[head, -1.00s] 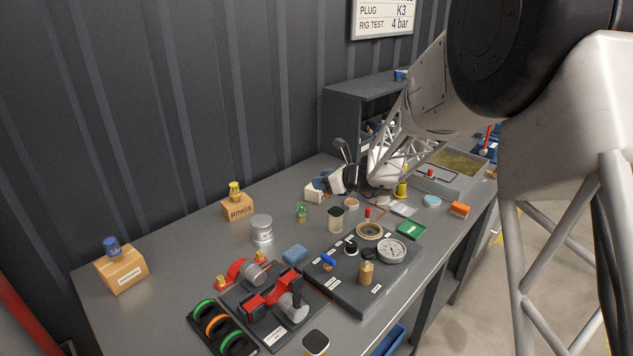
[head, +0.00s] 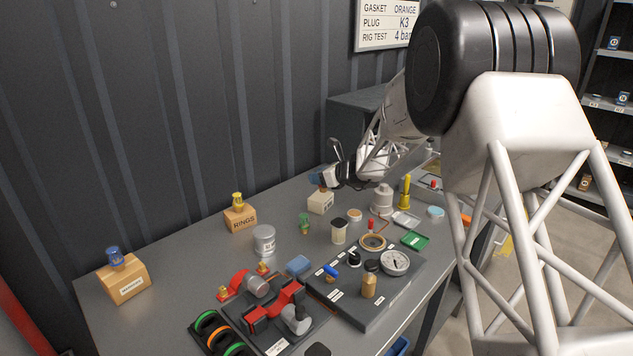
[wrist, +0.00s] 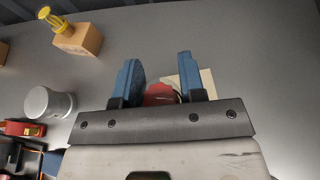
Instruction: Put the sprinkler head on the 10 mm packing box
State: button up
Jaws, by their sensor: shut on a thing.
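My gripper (wrist: 157,80) has blue fingers and is shut on a small red part (wrist: 160,94), seemingly the sprinkler head, mostly hidden behind the gripper body in the wrist view. In the head view the gripper (head: 318,180) is just above a small cream box (head: 320,203) with a dark label I cannot read, apparently the packing box. The box also shows in the wrist view (wrist: 207,82), beyond and right of the held part, partly covered by a finger. I see a gap between gripper and box in the head view.
A RINGS box (head: 240,220) bears a yellow head; another carton (head: 125,282) at the left bears a blue one. A green and brass part (head: 304,222), a grey tin (head: 264,240) and a cream jar (head: 338,232) stand nearby. A white cylinder (head: 382,200) stands right of the box.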

jog(key=shift+w+a+f, duration=0.1)
jog(key=shift+w+a, duration=0.1)
jog(key=shift+w, duration=0.8)
jog(key=shift+w+a+f, duration=0.1)
jog(key=shift+w+a, duration=0.05)
jog(key=shift+w, duration=0.85)
jog(key=shift+f, duration=1.7)
jog(key=shift+f, duration=0.15)
jog(key=o, duration=1)
jog(key=shift+c, duration=0.2)
jog(key=shift+d+r, duration=0.1)
jog(key=shift+r, duration=0.1)
jog(key=v, duration=1.2)
jog(key=shift+f, duration=0.15)
